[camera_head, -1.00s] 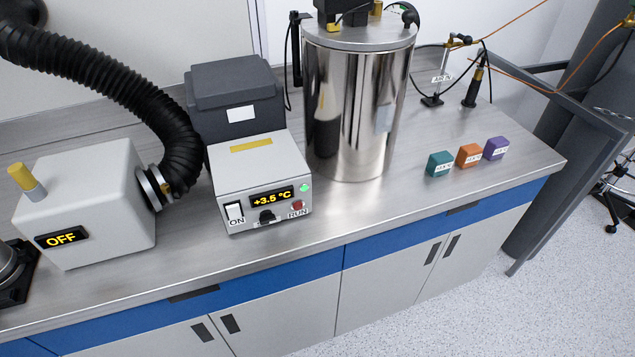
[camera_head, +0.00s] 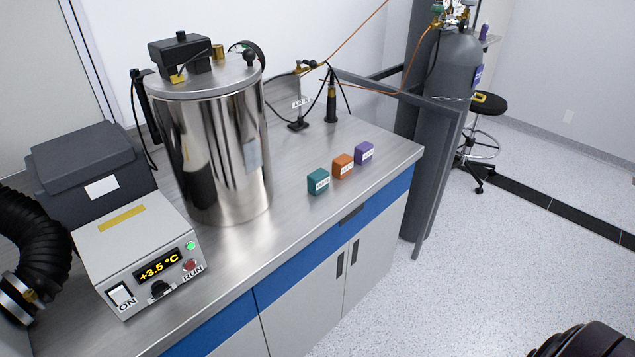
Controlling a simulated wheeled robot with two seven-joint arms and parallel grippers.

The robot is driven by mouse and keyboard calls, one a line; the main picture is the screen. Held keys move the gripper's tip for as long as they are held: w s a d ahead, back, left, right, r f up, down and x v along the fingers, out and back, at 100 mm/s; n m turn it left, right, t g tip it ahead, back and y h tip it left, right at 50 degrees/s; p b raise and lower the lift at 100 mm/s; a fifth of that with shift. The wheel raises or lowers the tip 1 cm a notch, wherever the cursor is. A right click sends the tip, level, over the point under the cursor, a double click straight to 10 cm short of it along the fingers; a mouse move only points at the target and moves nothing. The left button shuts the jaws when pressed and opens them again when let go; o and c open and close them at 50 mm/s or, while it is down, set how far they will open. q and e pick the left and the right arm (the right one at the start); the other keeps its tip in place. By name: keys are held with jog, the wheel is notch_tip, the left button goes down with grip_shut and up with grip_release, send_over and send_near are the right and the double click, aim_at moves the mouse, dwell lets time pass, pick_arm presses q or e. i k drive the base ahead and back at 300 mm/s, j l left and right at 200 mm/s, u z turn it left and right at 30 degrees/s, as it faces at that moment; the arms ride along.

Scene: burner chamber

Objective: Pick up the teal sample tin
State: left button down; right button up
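The teal sample tin (camera_head: 318,182) is a small box with a white label. It stands on the steel bench top, right of the large shiny metal cylinder. An orange tin (camera_head: 342,166) and a purple tin (camera_head: 363,153) stand behind it to the right in a slanted row, with small gaps. Neither of my grippers shows in the head view. A dark rounded part at the bottom right corner may be mine.
The metal cylinder (camera_head: 218,150) and a controller box (camera_head: 140,255) reading +3.5 °C stand left on the bench. A small stand (camera_head: 298,122) is behind the tins. Gas cylinders (camera_head: 445,85) and a grey frame stand beyond the bench's right end. Bench around the tins is clear.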

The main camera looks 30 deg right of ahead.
aim_at(319, 181)
jog(key=l+z, duration=0.15)
jog(key=l, duration=0.4)
jog(key=i+l+z, duration=0.1)
jog(key=l, duration=0.4)
jog(key=i+l+z, duration=0.15)
jog(key=l, duration=0.4)
jog(key=k, duration=0.05)
